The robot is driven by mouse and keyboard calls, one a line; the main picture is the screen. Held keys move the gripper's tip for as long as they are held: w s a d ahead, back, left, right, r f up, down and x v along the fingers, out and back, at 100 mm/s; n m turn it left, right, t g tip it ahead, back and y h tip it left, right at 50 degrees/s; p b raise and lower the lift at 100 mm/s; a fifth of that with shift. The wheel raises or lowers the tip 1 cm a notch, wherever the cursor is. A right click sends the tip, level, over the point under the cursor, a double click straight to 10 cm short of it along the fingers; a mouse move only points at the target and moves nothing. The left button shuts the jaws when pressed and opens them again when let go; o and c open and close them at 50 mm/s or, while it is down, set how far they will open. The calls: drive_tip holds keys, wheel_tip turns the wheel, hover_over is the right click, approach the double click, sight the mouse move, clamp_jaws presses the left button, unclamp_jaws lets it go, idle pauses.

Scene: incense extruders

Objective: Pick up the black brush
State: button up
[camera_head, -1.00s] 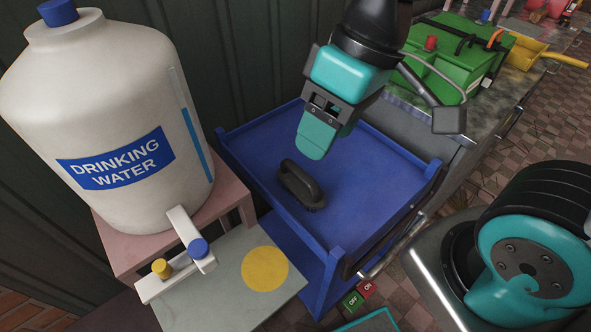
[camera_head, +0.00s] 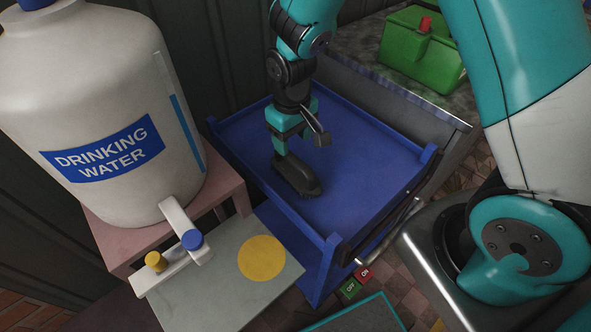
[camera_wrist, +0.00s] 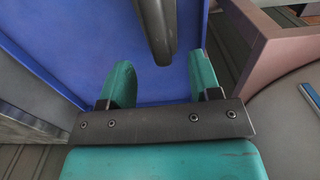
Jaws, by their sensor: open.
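The black brush (camera_head: 302,183) lies in the blue tray (camera_head: 365,195), left of the tray's middle. My gripper (camera_head: 281,149) points down at the brush, right at its far end in the head view, and hides part of it. In the wrist view my gripper (camera_wrist: 161,75) is open, its two teal fingers apart. The dark brush (camera_wrist: 156,28) extends from the top edge toward the gap between them. I cannot tell whether a finger touches it.
The tray has raised walls and corner posts. A large drinking water jug (camera_head: 105,115) on a pink stand (camera_head: 225,185) is close on the left. A grey board with a yellow disc (camera_head: 262,258) is in front. A green box (camera_head: 415,52) stands behind right.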

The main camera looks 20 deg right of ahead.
sight(296, 160)
wheel_tip(296, 160, down, 3)
drive_tip(key=shift+r, duration=0.1)
drive_tip(key=f, duration=0.3)
drive_tip(key=f+p, duration=0.1)
drive_tip(key=f, duration=0.1)
drive_tip(key=shift+s+d+f, duration=0.15)
drive_tip(key=shift+s+d, duration=0.1)
drive_tip(key=c, duration=1.1)
